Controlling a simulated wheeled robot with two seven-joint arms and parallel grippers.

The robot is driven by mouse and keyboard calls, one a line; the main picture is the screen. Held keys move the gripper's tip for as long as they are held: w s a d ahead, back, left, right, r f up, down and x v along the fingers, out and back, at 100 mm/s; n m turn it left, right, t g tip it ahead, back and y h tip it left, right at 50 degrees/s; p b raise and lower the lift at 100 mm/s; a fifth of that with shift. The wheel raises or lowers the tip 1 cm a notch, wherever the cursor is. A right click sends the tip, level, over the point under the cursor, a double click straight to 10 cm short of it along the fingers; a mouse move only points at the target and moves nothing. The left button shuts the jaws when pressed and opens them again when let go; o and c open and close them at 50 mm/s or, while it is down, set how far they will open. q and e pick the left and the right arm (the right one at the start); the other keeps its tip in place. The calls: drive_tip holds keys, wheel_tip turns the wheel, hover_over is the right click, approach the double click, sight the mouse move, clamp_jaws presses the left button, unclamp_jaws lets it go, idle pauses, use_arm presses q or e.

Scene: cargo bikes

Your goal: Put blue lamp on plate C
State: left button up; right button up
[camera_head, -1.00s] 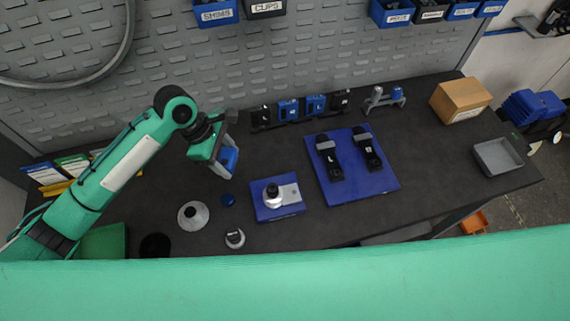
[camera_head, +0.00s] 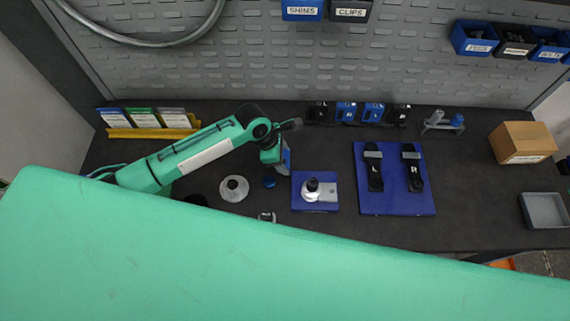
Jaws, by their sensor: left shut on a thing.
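My left gripper (camera_head: 278,156) is shut on a blue block-like thing (camera_head: 285,158), which may be the blue lamp. Much of it is hidden by the gripper. It is held over the dark bench, behind the small blue plate (camera_head: 299,205) and a little left of it. That plate bears a silver round part with a black top (camera_head: 312,188). A larger blue plate (camera_head: 395,202) to the right bears two black parts marked L and R. I cannot read a letter C on any plate. My right gripper is not in view.
A row of black and blue units (camera_head: 346,112) stands at the back. A grey-blue part (camera_head: 442,122), a cardboard box (camera_head: 522,143) and a grey tray (camera_head: 545,211) are at right.

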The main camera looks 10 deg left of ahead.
use_arm(q)
drive_tip(key=shift+f+p, duration=0.55)
drive_tip(key=shift+f, duration=2.8)
drive_tip(key=shift+f, duration=0.1)
drive_tip(key=o, duration=1)
